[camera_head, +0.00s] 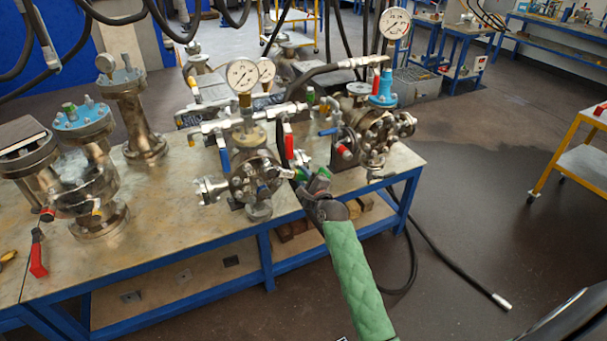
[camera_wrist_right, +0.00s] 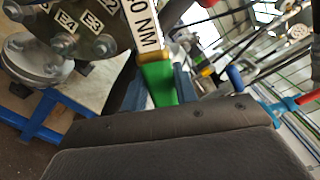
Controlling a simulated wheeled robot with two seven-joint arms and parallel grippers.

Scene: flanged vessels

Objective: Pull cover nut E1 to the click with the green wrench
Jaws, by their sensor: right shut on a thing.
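My right gripper (camera_head: 313,178) is at the front edge of the bench, just right of the middle flanged vessel (camera_head: 254,178). It is shut on the green wrench (camera_wrist_right: 158,80); a bit of green shows between the fingers in the head view. In the right wrist view the wrench's pale shank carries a label ending in "0 NM" and runs up past the vessel's round cover (camera_wrist_right: 75,25). Labels E4 and E3 show beside nuts on the cover; another label is partly hidden. No E1 label is readable, and the wrench head is out of frame. My left gripper is not in view.
The blue-framed bench (camera_head: 180,215) also holds a right-hand vessel (camera_head: 375,140) with a gauge, and several vessels at left. A red-handled tool (camera_head: 38,255) lies at the left. Black hoses hang above. A hose lies on the floor at right, where there is free room.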

